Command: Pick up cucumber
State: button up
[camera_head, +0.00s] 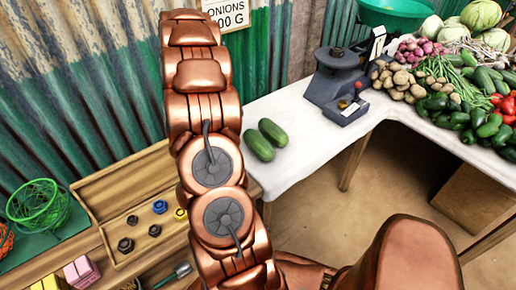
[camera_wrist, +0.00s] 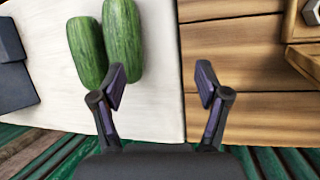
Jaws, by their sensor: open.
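Two green cucumbers lie side by side on the white table in the head view, the nearer cucumber (camera_head: 259,146) and the farther cucumber (camera_head: 273,132). In the wrist view one cucumber (camera_wrist: 87,52) is at the upper left, and the other cucumber (camera_wrist: 122,38) is right of it, close to my left finger. My gripper (camera_wrist: 161,88) is open, with nothing between its fingers, over the table edge to the right of the cucumbers. In the head view my copper arm hides the gripper.
A dark scale (camera_head: 338,84) stands on the white table (camera_head: 303,138). A wooden tray (camera_head: 96,196) with several weights and a green wire basket (camera_head: 38,205) are at the left. Bare tabletop lies around the cucumbers.

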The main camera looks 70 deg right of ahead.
aim_at(257, 141)
jog(key=shift+m+g, duration=0.3)
jog(key=shift+m, duration=0.3)
jog(key=s+d+f, duration=0.1)
jog(key=d, duration=0.1)
jog(key=s+d+f, duration=0.1)
jog(key=s+d, duration=0.1)
jog(key=s+d+f, duration=0.1)
jog(key=d+f, duration=0.1)
jog(key=shift+s+f+b, duration=0.1)
jog(key=shift+s+b, duration=0.15)
jog(key=shift+b, duration=0.15)
jog(key=shift+s+f, duration=0.15)
jog(key=shift+s+p+x, duration=0.2)
jog(key=shift+p+x, duration=0.75)
jog(key=shift+x, duration=2.75)
jog(key=shift+a, duration=0.2)
jog(key=c, duration=1)
